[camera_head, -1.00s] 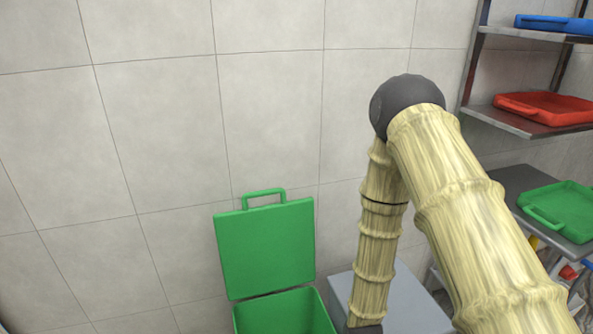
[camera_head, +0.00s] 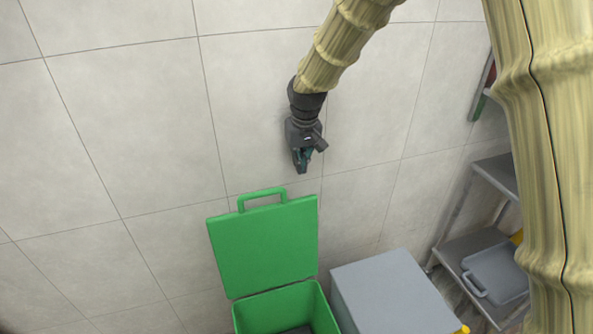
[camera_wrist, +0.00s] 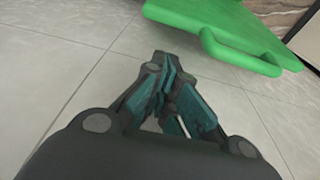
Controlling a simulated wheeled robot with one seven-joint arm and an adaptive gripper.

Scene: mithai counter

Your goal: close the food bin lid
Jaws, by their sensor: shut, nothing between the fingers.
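The green food bin (camera_head: 325,312) stands at the bottom of the head view, its top open and a dark inside showing. Its green lid (camera_head: 264,245) stands upright at the back edge, with a loop handle (camera_head: 262,196) on its top edge. My gripper (camera_head: 301,171) is shut and empty, pointing down, above and to the right of the handle, in front of the wall. In the wrist view, the closed fingers (camera_wrist: 170,70) point toward the wall tiles, and the lid (camera_wrist: 200,15) with its handle (camera_wrist: 240,55) lies at the upper right, apart from the fingers.
A grey box-like unit (camera_head: 390,295) stands right of the bin. A metal shelf (camera_head: 490,240) with a grey tray (camera_head: 497,275) is farther right. The tiled wall (camera_head: 120,120) rises behind the bin. The space left of the bin is clear.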

